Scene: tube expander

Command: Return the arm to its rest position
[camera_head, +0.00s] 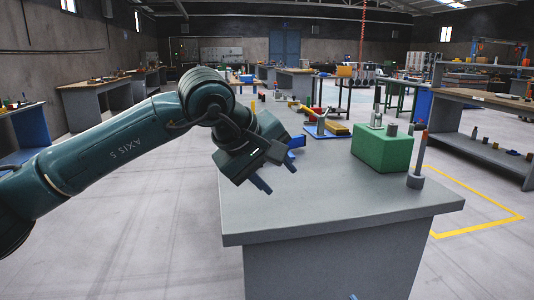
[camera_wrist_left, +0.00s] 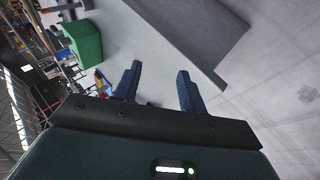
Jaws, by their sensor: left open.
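My left arm comes in from the left, and its gripper (camera_head: 278,175) is over the near left part of the grey workbench (camera_head: 330,195). Its two blue fingers are apart, with nothing between them. In the left wrist view the open fingers (camera_wrist_left: 158,88) point towards the bench top (camera_wrist_left: 180,35) and the floor. The tip of a blue thing shows low at the bottom edge of the head view; I cannot tell if it is part of my right gripper.
A green block (camera_head: 382,150) with metal cylinders on it stands on the bench's right side. A grey holder with an upright rod (camera_head: 416,180) stands beside it. A red-handled tool on a blue base (camera_head: 325,133) lies farther back. The bench's front middle is clear.

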